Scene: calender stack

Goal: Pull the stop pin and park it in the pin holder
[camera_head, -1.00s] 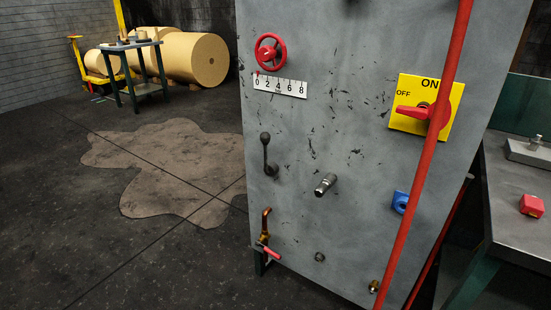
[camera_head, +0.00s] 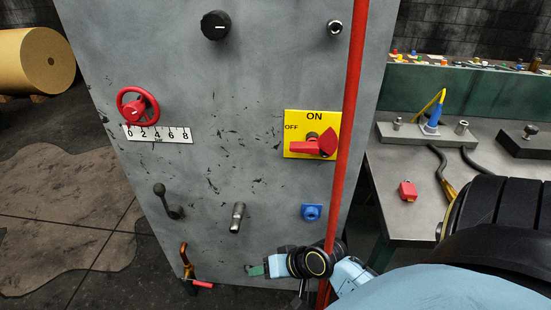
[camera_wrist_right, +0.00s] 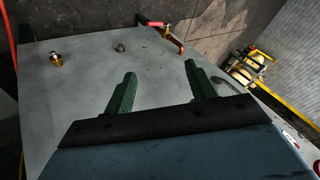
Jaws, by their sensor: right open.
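A metal pin-like peg (camera_head: 238,217) sticks out of the grey machine panel (camera_head: 225,95), tilted in the picture; I cannot tell if it is the stop pin. My right gripper (camera_head: 256,269) is low in front of the panel, below this peg and apart from it. In the right wrist view its green fingers (camera_wrist_right: 162,88) are spread and empty, over bare panel. A small brass fitting (camera_wrist_right: 56,60) and a dark ring-like knob (camera_wrist_right: 120,47) lie beyond the fingertips. No pin holder is clearly identifiable. My left gripper is out of view.
A red bar (camera_head: 353,95) crosses the panel's right side near my right arm. A red valve handle (camera_head: 203,285), a crank (camera_head: 168,201), a blue fitting (camera_head: 312,212) and a red switch (camera_head: 317,145) also project. The bench (camera_head: 395,185) at right carries blocks and a red piece (camera_head: 408,191).

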